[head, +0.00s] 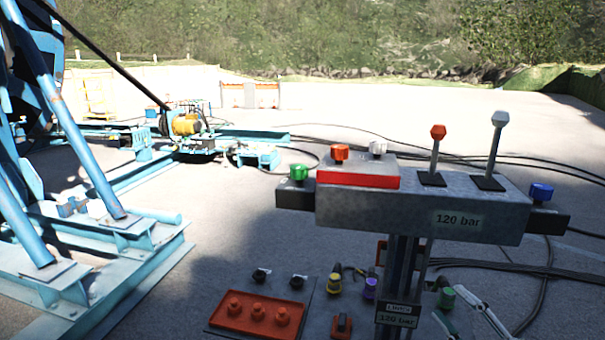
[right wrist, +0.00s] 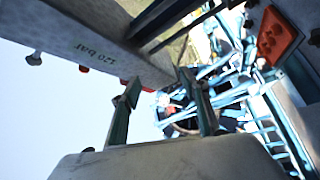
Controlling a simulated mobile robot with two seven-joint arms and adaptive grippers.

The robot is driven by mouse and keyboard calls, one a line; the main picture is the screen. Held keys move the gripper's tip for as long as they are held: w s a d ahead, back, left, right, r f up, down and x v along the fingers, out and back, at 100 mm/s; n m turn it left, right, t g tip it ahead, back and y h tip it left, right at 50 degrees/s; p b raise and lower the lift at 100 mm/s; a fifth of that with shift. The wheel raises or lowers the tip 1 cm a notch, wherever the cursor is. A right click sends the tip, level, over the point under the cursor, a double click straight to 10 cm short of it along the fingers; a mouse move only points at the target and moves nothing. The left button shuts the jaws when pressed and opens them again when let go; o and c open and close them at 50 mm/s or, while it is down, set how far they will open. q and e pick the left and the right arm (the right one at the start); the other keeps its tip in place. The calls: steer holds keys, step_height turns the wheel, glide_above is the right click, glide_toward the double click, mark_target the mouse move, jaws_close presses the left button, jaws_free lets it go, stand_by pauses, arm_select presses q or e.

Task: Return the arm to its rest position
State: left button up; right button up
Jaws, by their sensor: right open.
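My right gripper (head: 456,307) is at the lower right of the head view, below the grey control console (head: 420,212) and beside its post. Its two fingers are apart and I see nothing between them. In the right wrist view the gripper (right wrist: 160,84) is also open, with the tilted console (right wrist: 95,40) and its "120 bar" label close by. A green knob (head: 446,297) shows just behind the fingertips in the head view; I cannot tell whether they touch it. My left gripper is not in view.
The console carries two upright levers (head: 437,150) and coloured knobs. Below it is a panel with an orange plate (head: 255,312) and several small fittings. A blue steel frame (head: 90,240) stands at left. Black cables (head: 545,275) lie on the ground at right. Open paving lies beyond.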

steer(key=s+a+f+m+g+h, duration=0.1)
steer(key=s+f+m+h, duration=0.3)
steer(key=f, duration=0.5)
steer(key=s+a+f+m+g+h, duration=0.1)
steer(key=s+a+f+m+h, duration=0.15)
steer(key=f+m, duration=0.45)
steer(key=s+a+f+m+g, duration=0.1)
steer(key=s+a+f+g, duration=0.1)
steer(key=s+a+f, duration=0.2)
steer(key=s+a+f+m+g, duration=0.2)
steer(key=s+f, duration=0.6)
steer(key=f, duration=0.4)
steer(key=shift+s+a+g+y, duration=0.35)
steer(key=shift+a+g, duration=0.45)
steer(key=shift+a, duration=0.15)
